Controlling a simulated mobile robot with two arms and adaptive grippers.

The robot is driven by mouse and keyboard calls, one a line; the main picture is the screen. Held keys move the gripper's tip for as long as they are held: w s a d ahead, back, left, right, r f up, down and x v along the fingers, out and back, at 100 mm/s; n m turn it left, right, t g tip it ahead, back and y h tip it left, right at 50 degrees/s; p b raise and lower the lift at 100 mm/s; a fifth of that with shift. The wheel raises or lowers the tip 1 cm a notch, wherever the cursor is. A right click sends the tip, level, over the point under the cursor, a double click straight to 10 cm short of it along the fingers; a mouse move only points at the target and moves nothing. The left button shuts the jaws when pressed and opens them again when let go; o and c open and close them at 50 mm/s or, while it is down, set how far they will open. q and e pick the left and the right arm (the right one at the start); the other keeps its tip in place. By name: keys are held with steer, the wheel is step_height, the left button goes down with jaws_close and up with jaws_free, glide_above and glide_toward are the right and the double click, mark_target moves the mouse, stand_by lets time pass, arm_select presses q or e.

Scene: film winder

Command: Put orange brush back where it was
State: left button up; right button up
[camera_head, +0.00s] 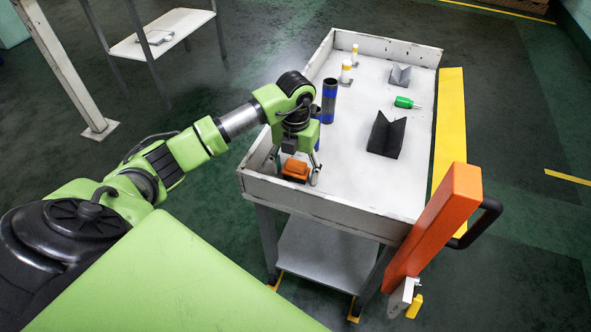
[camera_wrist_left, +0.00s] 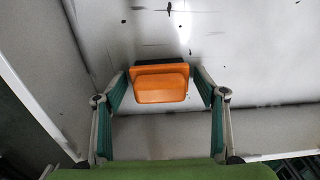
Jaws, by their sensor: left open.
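The orange brush (camera_head: 296,170) sits on the white tray top of the cart (camera_head: 345,203), near its front left corner. In the left wrist view the brush (camera_wrist_left: 161,83) lies between and just beyond the open fingertips. My left gripper (camera_head: 296,177) points down over the brush with its fingers spread to either side. It also shows in the left wrist view (camera_wrist_left: 160,88), with a gap at each side of the brush. Whether the fingertips touch the tray is not clear. The right gripper is not seen.
A blue and black cylinder (camera_head: 329,101) stands just behind my gripper. A dark V-shaped block (camera_head: 386,135), a green bottle (camera_head: 404,102), a grey block (camera_head: 400,75) and small white-and-yellow bottles (camera_head: 346,71) stand farther back. Raised walls edge the tray. An orange panel (camera_head: 436,225) stands at the right.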

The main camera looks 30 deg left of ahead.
mark_target(295, 164)
arm_select(q)
step_height(295, 164, up, 12)
steer(key=p, duration=0.9)
steer(key=shift+r, duration=0.2)
steer(key=shift+f, duration=0.1)
